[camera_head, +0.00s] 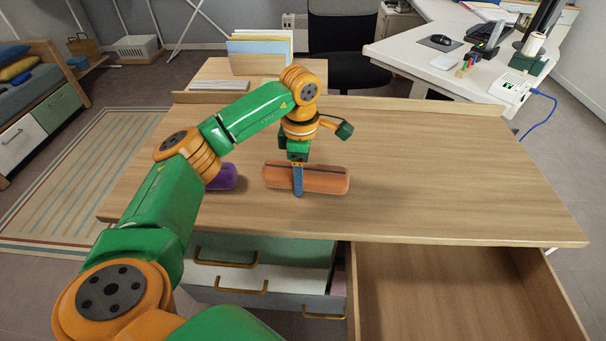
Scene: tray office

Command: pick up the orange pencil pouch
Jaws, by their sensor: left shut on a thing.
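The orange pencil pouch (325,180) is a long rounded case with a dark line along its top. It lies near the front edge of the wooden desk (440,170), or just above it; I cannot tell which. My left gripper (298,183) points down over the pouch, left of its middle, and is shut on it. A blue finger shows across the pouch's near side; the other finger is hidden. My right gripper is not in view.
A purple case (226,177) lies left of the pouch, partly behind my left arm. An open, empty wooden drawer (450,290) juts out at the front right. Folders (260,50) stand behind the desk. The desk's right half is clear.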

